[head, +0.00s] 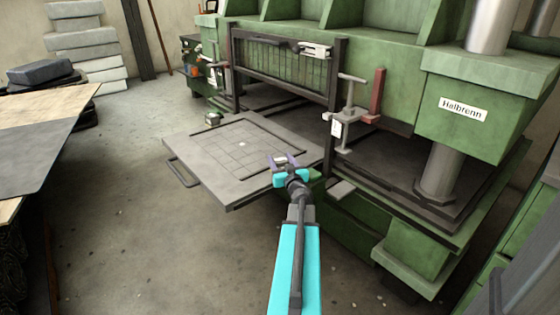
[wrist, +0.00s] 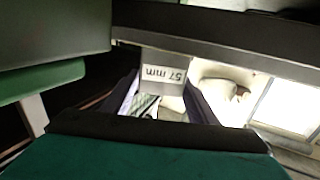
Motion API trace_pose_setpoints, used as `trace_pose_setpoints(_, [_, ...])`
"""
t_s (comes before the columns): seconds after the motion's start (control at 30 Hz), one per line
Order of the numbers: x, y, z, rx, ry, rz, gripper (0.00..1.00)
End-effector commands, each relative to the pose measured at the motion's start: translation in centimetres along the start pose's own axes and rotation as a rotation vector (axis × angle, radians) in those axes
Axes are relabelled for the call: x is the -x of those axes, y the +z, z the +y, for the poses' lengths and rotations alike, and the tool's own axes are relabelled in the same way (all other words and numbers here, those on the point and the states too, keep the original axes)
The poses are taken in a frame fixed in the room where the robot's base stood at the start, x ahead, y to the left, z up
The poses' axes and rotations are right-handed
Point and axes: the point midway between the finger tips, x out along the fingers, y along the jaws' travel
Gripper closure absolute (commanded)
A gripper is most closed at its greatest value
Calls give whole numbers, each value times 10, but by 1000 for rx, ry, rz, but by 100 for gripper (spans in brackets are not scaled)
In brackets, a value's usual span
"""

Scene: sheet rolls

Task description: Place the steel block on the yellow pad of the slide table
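My gripper (head: 282,160) is over the near right edge of the grey slide table (head: 205,165) in the head view. A small light grey block (head: 280,158) sits between its fingers. In the wrist view this steel block (wrist: 163,72) carries an upside-down "57 mm" label, and the dark fingers close in on both its sides. The table's top has a raised dark frame, grid lines and a small pale spot (head: 241,144). I cannot make out a clearly yellow pad.
The green press (head: 400,60) stands behind and right of the slide table. A clamp-like fitting (head: 348,110) hangs at its front. Sheet stacks (head: 40,120) are at the left; the floor between is clear.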

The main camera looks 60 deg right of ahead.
Motion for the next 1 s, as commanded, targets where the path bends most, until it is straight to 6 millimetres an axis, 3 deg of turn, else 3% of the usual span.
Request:
trace_pose_setpoints(0.47, [0,-3,0,-1,0,1,38])
trace_pose_setpoints(1.0, [45,-4,-1,-2,0,0,38])
